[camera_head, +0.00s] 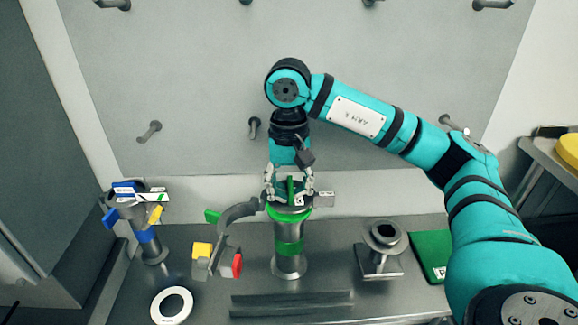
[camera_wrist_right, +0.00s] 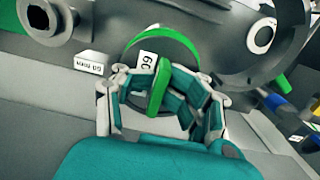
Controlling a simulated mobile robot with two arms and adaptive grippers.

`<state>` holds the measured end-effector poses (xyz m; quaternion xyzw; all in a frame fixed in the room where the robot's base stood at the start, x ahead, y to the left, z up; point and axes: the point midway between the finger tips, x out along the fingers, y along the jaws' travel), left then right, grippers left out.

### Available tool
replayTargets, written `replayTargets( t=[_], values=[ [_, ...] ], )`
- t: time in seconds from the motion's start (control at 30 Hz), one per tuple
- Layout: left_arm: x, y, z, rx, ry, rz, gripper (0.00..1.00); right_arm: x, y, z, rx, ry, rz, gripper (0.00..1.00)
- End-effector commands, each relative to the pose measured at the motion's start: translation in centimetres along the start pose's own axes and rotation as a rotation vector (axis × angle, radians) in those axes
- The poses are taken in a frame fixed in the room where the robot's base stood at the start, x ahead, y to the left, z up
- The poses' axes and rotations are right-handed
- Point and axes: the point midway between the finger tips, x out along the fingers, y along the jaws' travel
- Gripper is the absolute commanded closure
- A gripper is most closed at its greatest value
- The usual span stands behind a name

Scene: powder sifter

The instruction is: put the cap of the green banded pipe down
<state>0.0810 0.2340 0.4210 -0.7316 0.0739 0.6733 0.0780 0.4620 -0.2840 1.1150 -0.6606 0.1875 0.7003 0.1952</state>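The green banded pipe (camera_head: 288,246) stands upright on the grey table, with a green ring near its top. Its cap, with a green upright handle (camera_head: 291,187) and a white label, is at the pipe's top; I cannot tell whether it is fully seated. My right gripper (camera_head: 289,190) points down over the cap. Its fingers are spread on both sides of the handle, with gaps visible. In the right wrist view the green handle (camera_wrist_right: 159,87) stands between the open fingers, and they hide part of the cap. My left gripper is not in view.
A curved grey clamp (camera_head: 238,211) with green end sits left of the pipe. A blue banded pipe (camera_head: 149,240), a white ring (camera_head: 171,305), a grey flanged stand (camera_head: 385,238) and a green mat (camera_head: 431,254) are around. Dark bars (camera_head: 290,305) lie in front.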

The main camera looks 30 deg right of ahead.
Motion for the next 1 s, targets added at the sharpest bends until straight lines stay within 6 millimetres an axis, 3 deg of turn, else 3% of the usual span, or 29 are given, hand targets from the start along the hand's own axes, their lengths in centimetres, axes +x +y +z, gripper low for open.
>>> replayTargets(
  t=[0.2,0.4,0.6,1.0],
  values=[
    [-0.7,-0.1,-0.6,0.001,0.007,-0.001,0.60,-5.6,0.0,-0.1,0.002,0.011,-0.006,0.80],
    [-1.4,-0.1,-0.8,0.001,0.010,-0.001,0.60,-8.7,0.0,-0.1,0.001,0.009,-0.006,0.80],
    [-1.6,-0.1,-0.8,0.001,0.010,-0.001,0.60,-9.7,0.0,-0.1,0.001,0.007,-0.005,0.80],
    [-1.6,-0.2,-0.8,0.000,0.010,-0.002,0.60,-9.7,0.0,0.0,0.001,0.006,-0.006,0.80]
  ],
)
